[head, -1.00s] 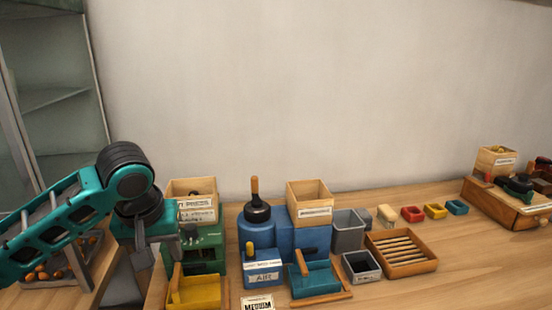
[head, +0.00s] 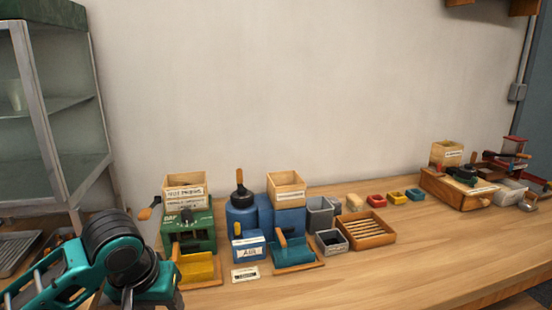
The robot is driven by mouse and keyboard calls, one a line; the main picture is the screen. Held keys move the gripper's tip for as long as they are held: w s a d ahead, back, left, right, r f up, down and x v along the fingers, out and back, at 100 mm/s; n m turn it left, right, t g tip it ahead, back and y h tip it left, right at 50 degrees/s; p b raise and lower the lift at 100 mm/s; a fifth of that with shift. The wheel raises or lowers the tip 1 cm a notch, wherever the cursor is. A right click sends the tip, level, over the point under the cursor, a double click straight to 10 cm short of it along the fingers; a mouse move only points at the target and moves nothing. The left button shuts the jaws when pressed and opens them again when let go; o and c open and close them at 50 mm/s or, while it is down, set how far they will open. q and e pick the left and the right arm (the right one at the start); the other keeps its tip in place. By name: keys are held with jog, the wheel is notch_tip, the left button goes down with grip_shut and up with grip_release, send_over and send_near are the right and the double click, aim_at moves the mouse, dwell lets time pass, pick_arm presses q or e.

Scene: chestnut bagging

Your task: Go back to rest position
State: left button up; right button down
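My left arm comes in from the lower left of the head view. Its teal and black wrist is at the bottom, in front of the bench's left end. My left gripper (head: 128,298) points down at the bottom edge, with its fingertips cut off, so its opening cannot be told. No held object shows. My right arm and gripper are not in view.
The wooden bench (head: 400,262) carries a green machine (head: 200,240) with a yellow tray, a blue machine (head: 242,222), a slatted wooden tray (head: 366,230) and several small coloured boxes. A wooden unit (head: 455,190) stands far right. The bench front is clear.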

pick_arm(q)
jog(key=s+d+f+m+h, duration=0.25)
jog(key=s+d+f, duration=0.25)
jog(key=s+f, duration=0.35)
jog(key=s+a+f+y, duration=0.1)
jog(key=s+a+f, duration=0.15)
jog(key=s, duration=0.45)
jog(key=s+a+f+y, duration=0.2)
jog(key=s+a, duration=0.2)
jog(key=s, duration=0.3)
jog(key=w+d+f+t+h, duration=0.2)
jog(key=w+d+f+t, duration=0.1)
jog(key=w+f+t, duration=0.4)
jog(key=shift+w+f+m, duration=0.35)
jog(key=shift+w+f, duration=0.3)
jog(key=shift+f, duration=0.3)
